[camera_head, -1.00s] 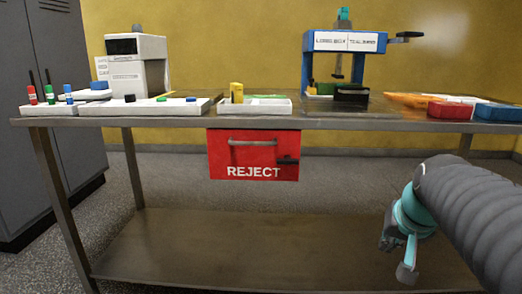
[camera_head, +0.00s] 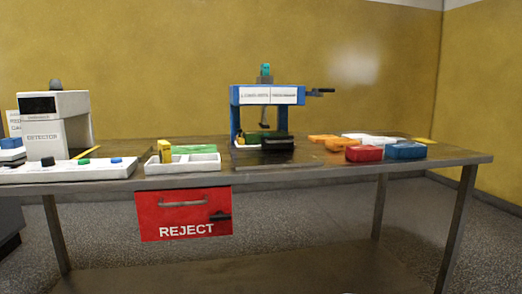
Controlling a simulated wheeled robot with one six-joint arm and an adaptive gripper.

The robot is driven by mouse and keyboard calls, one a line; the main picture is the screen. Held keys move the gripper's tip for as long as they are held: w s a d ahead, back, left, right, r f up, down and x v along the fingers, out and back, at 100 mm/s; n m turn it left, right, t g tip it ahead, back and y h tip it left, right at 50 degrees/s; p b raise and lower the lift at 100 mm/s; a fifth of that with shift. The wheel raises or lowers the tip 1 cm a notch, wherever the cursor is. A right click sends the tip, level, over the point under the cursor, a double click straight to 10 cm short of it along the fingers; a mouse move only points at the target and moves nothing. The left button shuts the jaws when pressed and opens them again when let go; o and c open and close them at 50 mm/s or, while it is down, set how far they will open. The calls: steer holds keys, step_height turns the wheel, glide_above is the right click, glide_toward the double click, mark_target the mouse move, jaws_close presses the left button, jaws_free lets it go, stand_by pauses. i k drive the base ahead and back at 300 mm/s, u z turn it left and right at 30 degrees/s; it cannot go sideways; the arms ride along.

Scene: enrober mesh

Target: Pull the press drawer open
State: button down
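The press (camera_head: 268,95) is a blue frame with a white label plate on its crossbar. It stands on the back half of the steel table, near the middle of the view. A black, box-like part (camera_head: 265,143) sits low at its front; this may be the press drawer, but its handle and how far out it stands cannot be made out. A dark lever (camera_head: 320,92) sticks out at the press's upper right. A teal-topped part (camera_head: 265,72) rises above the crossbar. My gripper is not in view.
A red REJECT box (camera_head: 184,214) with a handle hangs under the table's (camera_head: 330,172) front edge. A white divided tray (camera_head: 183,163), a button panel (camera_head: 70,170) and the detector (camera_head: 57,135) lie left. Red (camera_head: 364,153) and blue (camera_head: 405,151) blocks lie right. Floor shows beyond the table.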

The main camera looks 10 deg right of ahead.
mark_target(265, 140)
steer(key=u, duration=2.75)
steer(key=i, duration=0.5)
steer(key=z, duration=2.7)
steer(key=i, duration=0.2)
steer(key=z, duration=0.2)
